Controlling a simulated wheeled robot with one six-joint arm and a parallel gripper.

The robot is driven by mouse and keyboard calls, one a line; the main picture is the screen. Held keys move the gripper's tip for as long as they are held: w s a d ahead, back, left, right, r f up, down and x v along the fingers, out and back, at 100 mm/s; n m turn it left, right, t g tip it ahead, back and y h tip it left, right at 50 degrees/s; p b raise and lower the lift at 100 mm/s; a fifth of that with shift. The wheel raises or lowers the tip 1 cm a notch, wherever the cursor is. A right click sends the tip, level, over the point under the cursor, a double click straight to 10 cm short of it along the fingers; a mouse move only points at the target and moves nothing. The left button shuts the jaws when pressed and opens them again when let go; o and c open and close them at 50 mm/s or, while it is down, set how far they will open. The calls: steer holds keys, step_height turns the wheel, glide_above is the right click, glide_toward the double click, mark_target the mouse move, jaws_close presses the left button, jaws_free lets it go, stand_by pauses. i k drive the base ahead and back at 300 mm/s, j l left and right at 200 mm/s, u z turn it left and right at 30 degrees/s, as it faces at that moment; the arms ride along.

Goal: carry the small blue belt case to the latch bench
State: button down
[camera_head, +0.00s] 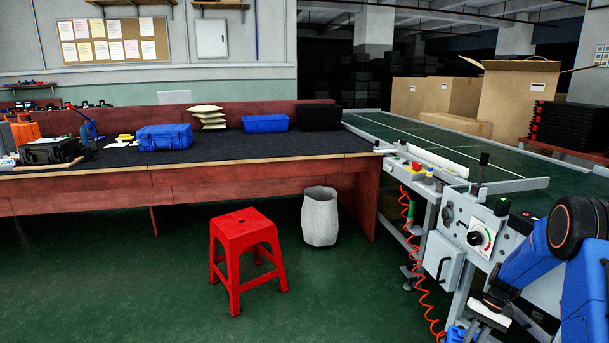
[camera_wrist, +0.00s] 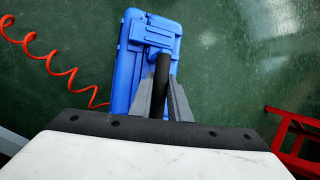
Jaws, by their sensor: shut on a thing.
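A small blue case (camera_wrist: 150,35) hangs by its black handle between the grey fingers of my gripper (camera_wrist: 162,90) in the wrist view, above the green floor. The gripper is shut on the handle. In the head view, a bit of this blue case (camera_head: 457,334) shows at the bottom edge, below my gripper (camera_head: 485,318), beside the conveyor's control side. A long reddish-brown bench with a dark top (camera_head: 225,147), likely the latch bench, stands at the left and middle, away from my gripper. Another blue case (camera_head: 164,137) sits closed on it.
The bench also bears a blue bin (camera_head: 265,123), a black bin (camera_head: 318,117), stacked pale pouches (camera_head: 208,117) and a black case (camera_head: 51,150). A red stool (camera_head: 243,250) and white waste bin (camera_head: 320,217) stand before it. An orange coiled hose (camera_head: 421,260) hangs beside the conveyor (camera_head: 440,141). Front-left floor is clear.

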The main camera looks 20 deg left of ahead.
mark_target(320, 147)
steer(key=i+u, duration=0.35)
steer(key=i, duration=0.55)
steer(key=i+u, duration=0.15)
steer(key=i, duration=1)
steer(key=i+u, duration=0.2)
steer(key=i, duration=0.9)
